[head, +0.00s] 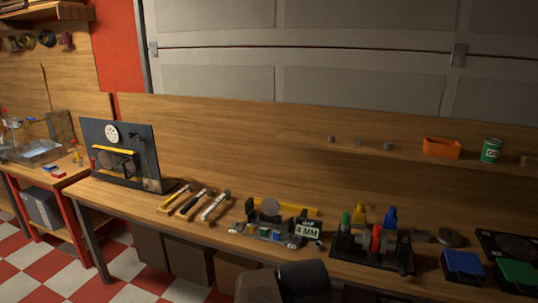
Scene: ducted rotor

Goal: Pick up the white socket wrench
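Several hand tools lie side by side on the long wooden bench, left of its middle. One is a pale, whitish tool (215,206), the rightmost of the group; it may be the white socket wrench, but it is too small to be sure. Beside it on the left lie a dark-handled tool (193,202) and a yellow-handled tool (174,198). Dark rounded parts at the bottom edge look like my own arm and lie nearer than the bench. I see no gripper fingers, and nothing is touching the tools.
A dark upright panel (122,140) stands left of the tools. A fixture with a "4 MM" sign (308,229) stands right of them. Further right are a dark rack (345,248), a blue box (463,266) and a green box (515,273). A shelf holds an orange bin (442,148) and a green can (491,151).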

